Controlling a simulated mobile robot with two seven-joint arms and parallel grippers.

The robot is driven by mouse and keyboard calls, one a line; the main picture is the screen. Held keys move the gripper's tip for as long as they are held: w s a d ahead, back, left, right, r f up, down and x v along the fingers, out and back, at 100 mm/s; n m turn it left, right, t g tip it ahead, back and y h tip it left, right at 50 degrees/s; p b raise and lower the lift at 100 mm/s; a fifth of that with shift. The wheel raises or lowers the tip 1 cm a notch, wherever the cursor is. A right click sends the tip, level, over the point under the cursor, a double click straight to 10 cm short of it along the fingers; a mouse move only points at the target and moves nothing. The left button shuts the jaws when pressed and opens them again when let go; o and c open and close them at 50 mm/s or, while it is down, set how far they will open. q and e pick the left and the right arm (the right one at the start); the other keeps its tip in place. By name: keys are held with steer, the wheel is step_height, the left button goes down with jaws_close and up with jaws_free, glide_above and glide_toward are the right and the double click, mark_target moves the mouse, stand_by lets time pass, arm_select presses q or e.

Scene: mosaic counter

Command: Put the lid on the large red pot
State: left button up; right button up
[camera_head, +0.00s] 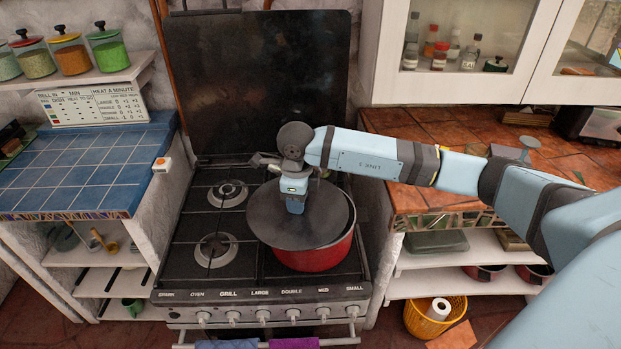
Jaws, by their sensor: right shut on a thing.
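The large red pot (314,259) stands on the right side of the stove. The dark grey round lid (275,222) lies over the pot's mouth, shifted a little to the left, so a dark strip of the pot's opening shows at the right. I cannot tell whether the lid rests on the rim or is held just above it. My right gripper (294,206) points down at the middle of the lid and is shut; its fingertips and the lid's knob are hidden beneath the gripper body. My left gripper is not in view.
The stove (176,270) has free burners on its left. A blue-tiled counter (80,172) lies left, a brown-tiled counter (470,130) right. A raised black stove cover (230,80) stands behind. Jars (108,50) sit on the left shelf.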

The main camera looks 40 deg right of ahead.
mark_target(311, 194)
steer(key=d+m, duration=0.1)
steer(key=m, duration=0.3)
steer(key=w+d+m+p, duration=0.1)
steer(key=m, duration=0.2)
steer(key=w+d+m, duration=0.1)
steer(key=d+m, duration=0.1)
steer(key=m, duration=0.2)
steer(key=shift+w+r+m, duration=0.15)
steer(key=shift+m, duration=0.15)
steer(key=m, duration=0.1)
steer(key=d+m, duration=0.1)
steer(key=m, duration=0.3)
steer(key=shift+w+d+p, duration=0.35)
steer(key=shift+d, duration=0.05)
steer(key=shift+f+b, duration=1.3)
steer(key=shift+f, duration=0.85)
steer(key=shift+f+b, duration=0.5)
steer(key=shift+f, duration=0.3)
steer(key=shift+f+b, duration=0.35)
steer(key=shift+f, duration=0.2)
